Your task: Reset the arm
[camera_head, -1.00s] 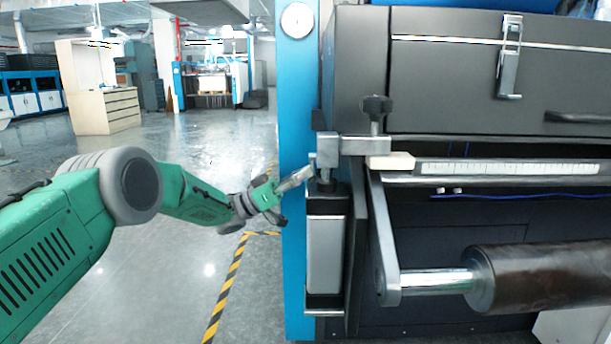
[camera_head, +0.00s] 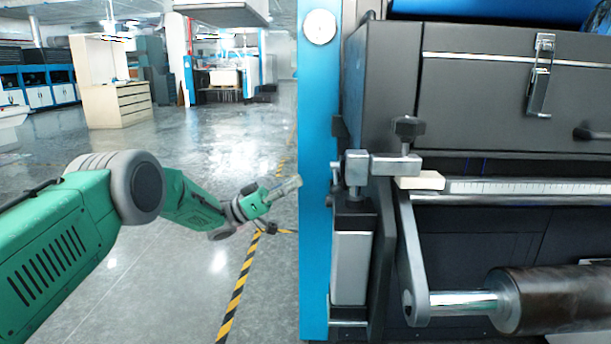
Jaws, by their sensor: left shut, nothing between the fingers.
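My left arm (camera_head: 125,195) is green with grey joints and reaches in from the left. My left gripper (camera_head: 292,187) is shut and empty. In the picture its tips lie just left of the blue machine post (camera_head: 315,190), apart from the clamp (camera_head: 372,170) on the machine. My right gripper is not in view.
The dark laminating machine (camera_head: 480,100) fills the right side. A dark roll (camera_head: 555,297) on a shiny shaft sits at its lower right. Yellow-black floor tape (camera_head: 238,297) runs beside the post. A beige cabinet (camera_head: 115,95) stands far back. The floor between is clear.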

